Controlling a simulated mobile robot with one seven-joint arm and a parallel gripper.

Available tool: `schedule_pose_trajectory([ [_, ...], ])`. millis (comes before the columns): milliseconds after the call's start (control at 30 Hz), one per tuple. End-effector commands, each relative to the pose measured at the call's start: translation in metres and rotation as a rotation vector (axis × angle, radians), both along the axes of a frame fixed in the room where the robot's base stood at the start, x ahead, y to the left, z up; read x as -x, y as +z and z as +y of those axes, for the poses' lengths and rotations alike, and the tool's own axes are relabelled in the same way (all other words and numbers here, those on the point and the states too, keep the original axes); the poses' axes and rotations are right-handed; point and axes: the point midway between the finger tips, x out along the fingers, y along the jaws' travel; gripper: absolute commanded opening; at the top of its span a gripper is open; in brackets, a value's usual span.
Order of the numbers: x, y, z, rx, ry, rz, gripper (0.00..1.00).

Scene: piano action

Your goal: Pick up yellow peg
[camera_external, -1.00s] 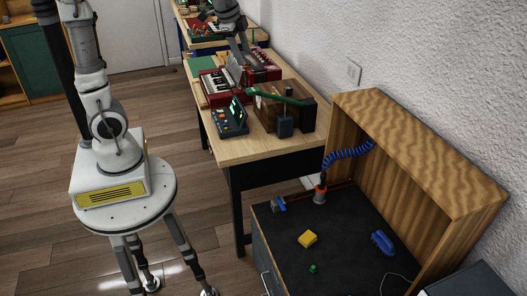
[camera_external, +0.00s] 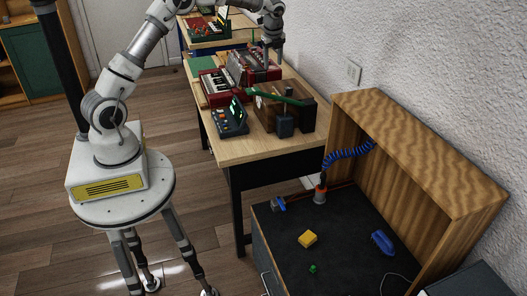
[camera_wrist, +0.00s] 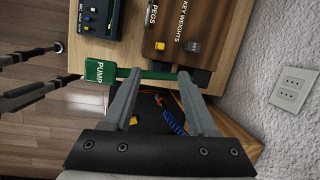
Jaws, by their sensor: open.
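A small yellow peg (camera_wrist: 160,46) shows in the wrist view at the brown wooden box (camera_wrist: 175,25), which carries the words PEGS and KEY WEIGHTS. My gripper (camera_wrist: 160,72) is open and empty, its fingers spread wide apart. In the wrist view the peg lies beyond the fingertips, between their lines, and nothing touches it. In the external view my gripper (camera_external: 276,52) hangs above the back of the wooden table, behind the wooden box (camera_external: 270,108). I cannot make out the peg clearly there.
A grey piece (camera_wrist: 192,46) sits beside the peg. A green PUMP handle (camera_wrist: 100,71) with a long bar crosses the box's near side. A dark control panel (camera_external: 230,122) and red keyboards (camera_external: 214,88) share the table.

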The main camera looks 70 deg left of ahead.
Motion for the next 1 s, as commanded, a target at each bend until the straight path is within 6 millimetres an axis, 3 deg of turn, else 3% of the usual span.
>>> schedule_pose_trajectory([
  [433,-0.009,-0.09,0.023,0.002,0.003,0.002,0.58],
  [767,-0.012,-0.115,0.03,0.002,0.003,0.002,0.58],
  [1000,-0.018,-0.147,0.039,0.001,0.004,0.003,0.58],
])
